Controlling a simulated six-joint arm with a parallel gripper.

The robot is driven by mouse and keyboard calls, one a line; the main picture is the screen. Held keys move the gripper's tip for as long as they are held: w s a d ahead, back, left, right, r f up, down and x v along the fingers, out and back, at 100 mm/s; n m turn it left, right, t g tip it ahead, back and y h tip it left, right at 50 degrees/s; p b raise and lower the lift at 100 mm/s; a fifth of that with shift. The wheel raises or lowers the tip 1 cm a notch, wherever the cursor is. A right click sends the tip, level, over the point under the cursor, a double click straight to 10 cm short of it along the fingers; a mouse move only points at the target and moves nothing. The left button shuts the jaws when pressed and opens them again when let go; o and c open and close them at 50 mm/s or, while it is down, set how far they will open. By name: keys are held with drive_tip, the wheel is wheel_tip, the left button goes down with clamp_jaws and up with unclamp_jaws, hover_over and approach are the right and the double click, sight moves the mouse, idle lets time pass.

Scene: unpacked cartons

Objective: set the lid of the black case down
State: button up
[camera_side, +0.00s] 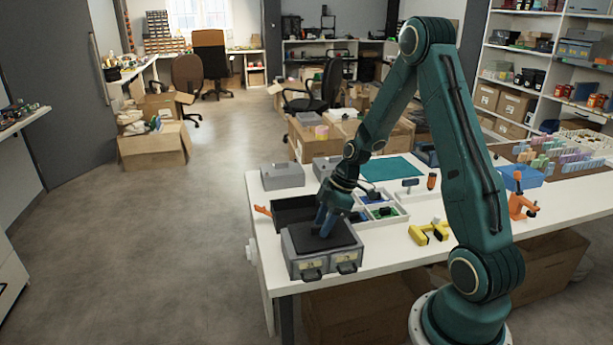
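A grey case (306,266) with a flat black top (341,239) and two latches on its front stands at the near left corner of the table. A black open-looking box or raised lid (289,212) is right behind it; I cannot tell whether the two are joined. My gripper (323,232) points down at the black top, with its fingertips at or just above that surface. The picture is too small to show whether the fingers touch it, or whether they hold anything.
The white table (387,257) has free room right of the case. Yellow pieces (429,232), a parts tray (384,212), grey boxes (282,177), a teal mat (391,168) and an orange tool (521,206) lie on it. Cartons stand below.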

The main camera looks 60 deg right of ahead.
drive_tip(key=v, duration=1.2)
drive_tip(key=shift+a+r, duration=0.1)
drive_tip(key=shift+r, duration=0.1)
idle(0.3)
drive_tip(key=s+a+r+m+h, duration=0.2)
drive_tip(key=s+a+r+m, duration=0.2)
drive_tip(key=a+r, duration=0.65)
drive_tip(key=s+a+r+m+t+h, duration=0.1)
drive_tip(key=s+a+m+t, duration=0.1)
drive_tip(key=s+a+m, duration=0.3)
drive_tip(key=shift+s+a+r, duration=0.35)
drive_tip(key=shift+s+a, duration=1.95)
drive_tip(key=shift+s, duration=0.65)
